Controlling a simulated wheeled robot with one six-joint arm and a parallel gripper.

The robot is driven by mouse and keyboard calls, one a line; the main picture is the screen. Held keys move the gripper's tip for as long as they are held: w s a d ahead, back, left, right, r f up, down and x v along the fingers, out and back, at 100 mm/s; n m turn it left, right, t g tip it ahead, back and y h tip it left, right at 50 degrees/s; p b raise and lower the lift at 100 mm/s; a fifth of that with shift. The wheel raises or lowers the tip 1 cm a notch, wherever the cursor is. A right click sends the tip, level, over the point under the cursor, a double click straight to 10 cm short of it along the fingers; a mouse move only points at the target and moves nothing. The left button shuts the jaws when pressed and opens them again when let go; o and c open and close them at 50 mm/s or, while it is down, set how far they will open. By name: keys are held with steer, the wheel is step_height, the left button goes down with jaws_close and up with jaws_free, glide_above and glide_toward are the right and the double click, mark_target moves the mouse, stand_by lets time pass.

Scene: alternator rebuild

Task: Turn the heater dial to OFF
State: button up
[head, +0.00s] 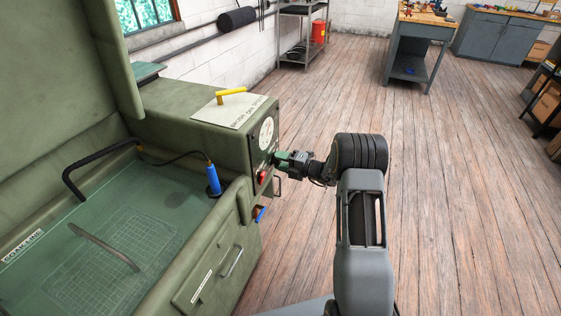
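The green washer cabinet has a control panel (256,155) on its right end, seen at a steep angle. The panel carries a round white dial face (266,132) near its top and a red knob (263,176) low down. I cannot tell which control is the heater dial, and no OFF mark is readable. My gripper (281,160) reaches in from the right, its tip at or very close to the panel between the white face and the red knob. The tip covers that part of the panel. I cannot see whether it touches or holds anything.
The washer's open tank (150,215) holds liquid, a black hose and a blue-handled tool (213,180). A drawer handle (232,262) and a blue lever (260,214) stick out below the panel. The wooden floor (450,200) to the right is clear. A workbench (418,50) stands farther back.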

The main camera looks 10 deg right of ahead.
steer(key=c, duration=0.4)
steer(key=shift+c, duration=0.2)
steer(key=n+b, duration=3.1)
steer(key=n, duration=0.4)
steer(key=shift+n, duration=0.4)
steer(key=shift+r, duration=0.1)
